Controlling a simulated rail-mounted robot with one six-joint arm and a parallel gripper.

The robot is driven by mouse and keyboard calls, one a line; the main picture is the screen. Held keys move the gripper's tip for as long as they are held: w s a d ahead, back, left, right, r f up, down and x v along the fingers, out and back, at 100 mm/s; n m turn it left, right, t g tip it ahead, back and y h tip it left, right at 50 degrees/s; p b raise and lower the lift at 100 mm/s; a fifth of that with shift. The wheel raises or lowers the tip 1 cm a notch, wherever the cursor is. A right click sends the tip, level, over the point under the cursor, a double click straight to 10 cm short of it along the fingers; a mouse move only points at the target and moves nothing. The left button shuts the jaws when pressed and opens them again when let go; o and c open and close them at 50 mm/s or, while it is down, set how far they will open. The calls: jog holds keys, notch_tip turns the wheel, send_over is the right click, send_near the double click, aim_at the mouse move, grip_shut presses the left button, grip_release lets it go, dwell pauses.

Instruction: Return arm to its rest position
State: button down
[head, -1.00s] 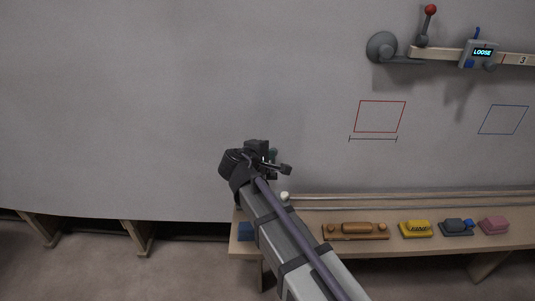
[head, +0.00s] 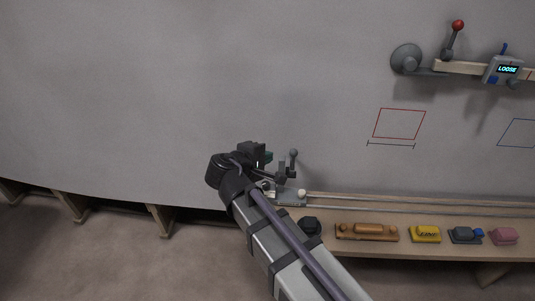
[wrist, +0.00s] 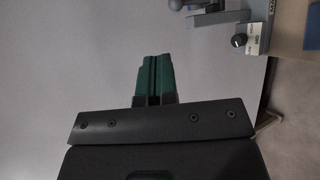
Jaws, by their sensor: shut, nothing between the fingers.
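My gripper (head: 267,157) is at the end of my arm in the head view, in front of the grey hull wall (head: 150,100) and above the left end of the bench. Its green fingers (wrist: 149,80) are pressed together in the wrist view, with nothing between them. In the head view my wrist hides most of the gripper.
Just right of my gripper a ball-topped lever (head: 293,156) stands by the rail (head: 410,204). The bench (head: 390,256) carries a brown block (head: 366,232), a yellow block (head: 425,234) and others. A beam device reading LOOSE (head: 505,70) is upper right. Open wall lies left.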

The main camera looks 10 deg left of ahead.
jog(key=s+d+f+m+g+y+p, duration=0.1)
jog(key=s+d+f+m+g+p, duration=0.2)
jog(key=s+d+f+m+g, duration=0.3)
jog(key=s+d+r+m+g+y+p, duration=0.2)
jog(key=d+m+g+p, duration=0.1)
jog(key=d, duration=0.8)
jog(key=s+d+r+m+g+y+p, duration=0.2)
jog(key=d+m, duration=0.4)
jog(key=d, duration=0.5)
jog(key=shift+s+r+g+y+p, duration=0.25)
jog(key=shift+r+g+y+p, duration=0.15)
jog(key=shift+r+p, duration=0.25)
